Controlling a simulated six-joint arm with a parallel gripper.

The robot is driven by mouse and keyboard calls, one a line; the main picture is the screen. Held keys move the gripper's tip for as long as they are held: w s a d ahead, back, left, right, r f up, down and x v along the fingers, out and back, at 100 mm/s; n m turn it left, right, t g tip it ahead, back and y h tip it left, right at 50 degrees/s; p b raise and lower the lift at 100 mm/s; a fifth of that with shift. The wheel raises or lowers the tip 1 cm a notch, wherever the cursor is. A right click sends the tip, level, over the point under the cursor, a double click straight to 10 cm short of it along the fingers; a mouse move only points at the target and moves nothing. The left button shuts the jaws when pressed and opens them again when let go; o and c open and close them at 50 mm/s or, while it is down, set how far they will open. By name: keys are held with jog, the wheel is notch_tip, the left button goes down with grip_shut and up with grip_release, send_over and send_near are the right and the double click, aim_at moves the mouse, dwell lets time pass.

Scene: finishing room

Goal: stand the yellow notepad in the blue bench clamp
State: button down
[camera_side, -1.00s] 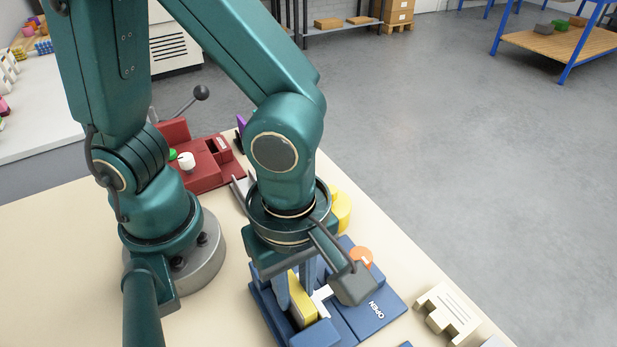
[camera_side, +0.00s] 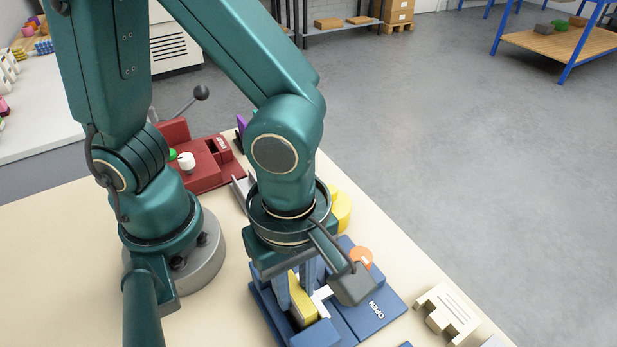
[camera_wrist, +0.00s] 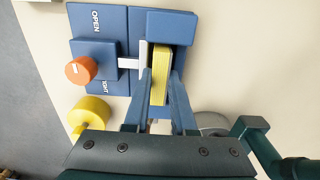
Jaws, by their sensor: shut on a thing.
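The yellow notepad (camera_side: 301,305) stands upright on edge in the slot of the blue bench clamp (camera_side: 372,312). In the wrist view the notepad (camera_wrist: 160,72) shows between my fingers, beside the clamp's white jaw plate (camera_wrist: 131,63). My gripper (camera_side: 297,288) is shut on the notepad and is low over the clamp; it also shows in the wrist view (camera_wrist: 161,98). The orange knob (camera_side: 361,258) sits on the clamp's blue body, where "OPEN" is written. The notepad's lower edge is hidden, so I cannot tell whether it touches the clamp's floor.
A red fixture (camera_side: 200,168) with a white knob and a lever stands behind on the bench. A yellow round object (camera_side: 341,210) is behind my gripper. A cream block (camera_side: 447,312) lies right of the clamp. The bench at lower left is bare.

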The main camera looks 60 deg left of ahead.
aim_at(295, 289)
jog(key=shift+f, duration=0.55)
jog(key=c, duration=1)
grip_release()
jog(key=shift+r, duration=5.5)
